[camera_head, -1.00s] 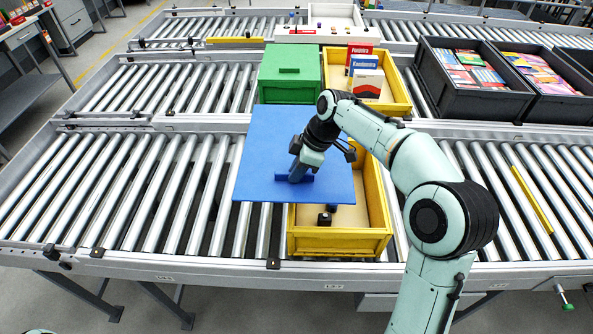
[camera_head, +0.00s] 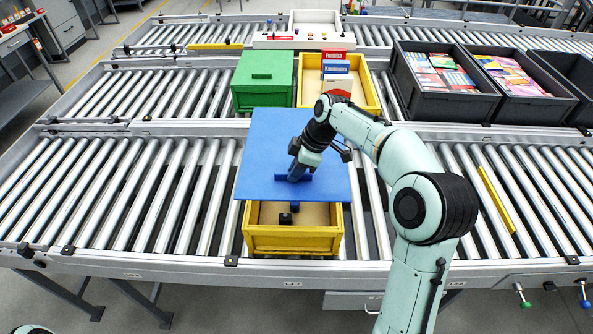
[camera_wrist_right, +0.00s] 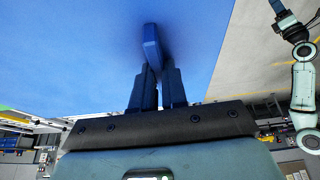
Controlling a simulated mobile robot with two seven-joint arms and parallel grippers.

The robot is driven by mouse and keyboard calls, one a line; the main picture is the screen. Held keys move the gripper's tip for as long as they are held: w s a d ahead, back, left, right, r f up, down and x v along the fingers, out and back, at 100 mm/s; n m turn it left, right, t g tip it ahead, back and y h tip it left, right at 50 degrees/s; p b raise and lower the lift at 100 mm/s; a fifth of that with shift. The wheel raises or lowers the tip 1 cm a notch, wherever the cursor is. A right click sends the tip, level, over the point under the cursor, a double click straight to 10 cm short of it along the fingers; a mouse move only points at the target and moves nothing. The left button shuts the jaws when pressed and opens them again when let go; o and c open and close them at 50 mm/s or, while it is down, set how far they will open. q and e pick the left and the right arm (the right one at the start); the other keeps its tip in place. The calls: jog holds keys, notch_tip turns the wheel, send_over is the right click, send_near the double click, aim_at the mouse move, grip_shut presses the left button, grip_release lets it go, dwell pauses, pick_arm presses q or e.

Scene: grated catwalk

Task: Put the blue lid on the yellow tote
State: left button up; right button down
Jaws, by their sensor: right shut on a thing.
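The blue lid (camera_head: 262,140) is a flat square panel with a raised handle bar in its middle. My right gripper (camera_head: 296,175) is shut on that handle and holds the lid over the yellow tote (camera_head: 292,240). In the right wrist view the fingers (camera_wrist_right: 158,88) close on the handle (camera_wrist_right: 151,45) under the broad blue face of the lid. The lid hides the back of the tote; the front wall and front part of the inside show, with small dark and blue items in it. The lid looks raised above the rim. My left gripper is out of view.
The tote stands on a roller conveyor (camera_head: 110,190). Behind are a green lidded tote (camera_head: 263,90) and another yellow tote (camera_head: 371,95) holding boxes. Dark grey crates (camera_head: 450,100) with books stand at the right. A yellow strip (camera_head: 496,200) lies on the right rollers. The left rollers are clear.

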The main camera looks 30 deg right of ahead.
aim_at(295, 185)
jog(key=shift+w+a+f, duration=0.1)
jog(key=shift+f, duration=0.4)
jog(key=shift+f+b, duration=0.65)
jog(key=shift+f, duration=0.55)
jog(key=shift+f+b, duration=0.5)
jog(key=shift+f, duration=0.7)
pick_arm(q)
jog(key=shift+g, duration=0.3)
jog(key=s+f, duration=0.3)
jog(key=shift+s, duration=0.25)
